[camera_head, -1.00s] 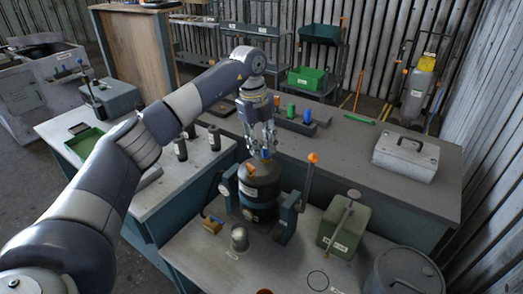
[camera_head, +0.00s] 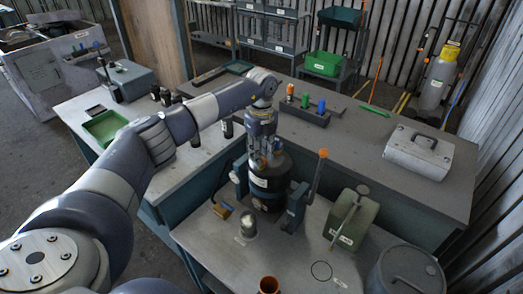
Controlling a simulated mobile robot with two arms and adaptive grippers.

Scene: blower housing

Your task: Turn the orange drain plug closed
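The dark blower housing (camera_head: 270,183) stands upright in a clamp on the near bench. My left gripper (camera_head: 266,160) points down at the top of this housing, with its fingers right over or against it. The fingers cover much of the top. I cannot make out the orange drain plug clearly behind them, nor whether the fingers are closed on it.
An orange-tipped lever (camera_head: 322,156) rises just right of the housing. The bench front is partly clear.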

